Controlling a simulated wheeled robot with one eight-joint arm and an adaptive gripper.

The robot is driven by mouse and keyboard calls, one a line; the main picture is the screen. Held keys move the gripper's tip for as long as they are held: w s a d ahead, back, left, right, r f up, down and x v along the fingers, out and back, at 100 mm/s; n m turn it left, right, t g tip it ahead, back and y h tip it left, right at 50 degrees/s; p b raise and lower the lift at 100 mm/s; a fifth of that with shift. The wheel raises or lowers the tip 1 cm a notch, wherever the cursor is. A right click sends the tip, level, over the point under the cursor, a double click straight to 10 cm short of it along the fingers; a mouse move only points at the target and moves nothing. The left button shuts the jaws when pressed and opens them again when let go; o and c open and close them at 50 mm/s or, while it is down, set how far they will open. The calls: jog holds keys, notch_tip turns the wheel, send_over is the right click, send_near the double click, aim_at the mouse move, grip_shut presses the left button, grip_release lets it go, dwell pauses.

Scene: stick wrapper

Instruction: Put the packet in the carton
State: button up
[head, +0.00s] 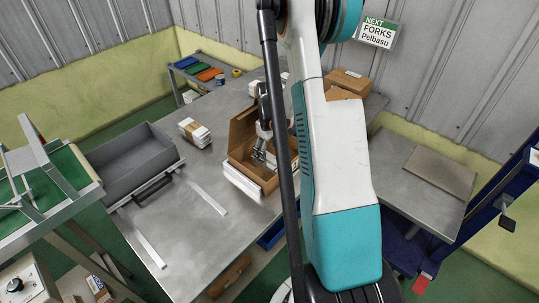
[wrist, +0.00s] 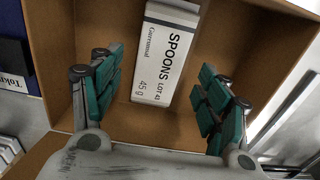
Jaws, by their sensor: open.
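The carton (head: 238,146) is an open brown cardboard box on the grey metal table, left of my arm in the head view. In the wrist view the carton (wrist: 55,60) fills most of the picture. In the head view my gripper (head: 262,150) reaches down into the carton, partly hidden by my arm.
White packets (head: 195,132) stand on the table left of the carton. A grey tray (head: 130,160) lies farther left. Closed brown boxes (head: 347,82) stand behind my arm. A second metal table (head: 405,200) is at the right.

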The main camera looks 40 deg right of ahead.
aim_at(270, 160)
notch_tip(270, 160, up, 9)
jog(key=p, duration=0.2)
jog(key=shift+c, duration=0.5)
dwell(0.6)
